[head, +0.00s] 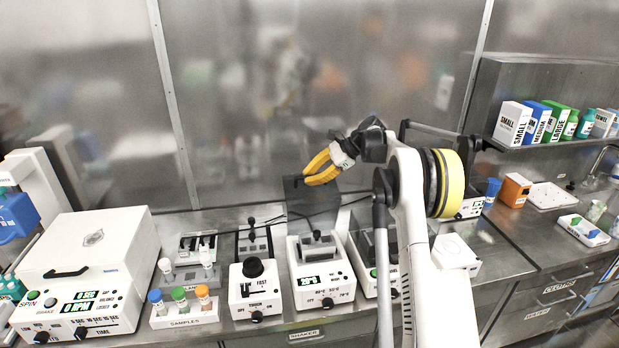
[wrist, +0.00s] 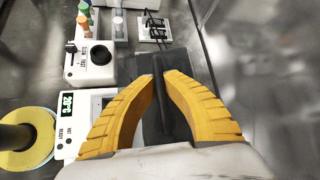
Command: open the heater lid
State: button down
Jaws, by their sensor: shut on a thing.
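The heater (head: 320,287) is a white box with a green display in the middle of the bench; its white front with the display also shows in the wrist view (wrist: 68,125). Its dark grey lid (head: 296,200) stands raised, roughly upright, at the back of the heater. In the wrist view the lid (wrist: 152,125) lies beneath the fingers with a dark bar handle (wrist: 159,88) between them. My gripper (head: 308,177), with yellow fingers, is shut on that handle, and it fills the lower wrist view (wrist: 159,76). The fingers partly hide the lid.
A stirrer with a black knob (head: 254,288) stands left of the heater, beside a rack of samples (head: 184,310) and a large white centrifuge (head: 85,270). Another device with a dark cover (head: 364,255) stands close on the right. A metal wall (head: 240,110) rises behind.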

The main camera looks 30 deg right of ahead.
jog(key=c, duration=1.5)
grip_release()
jog(key=shift+f, duration=0.1)
jog(key=shift+o, duration=0.2)
jog(key=v, duration=1.2)
jog(key=shift+w, duration=0.1)
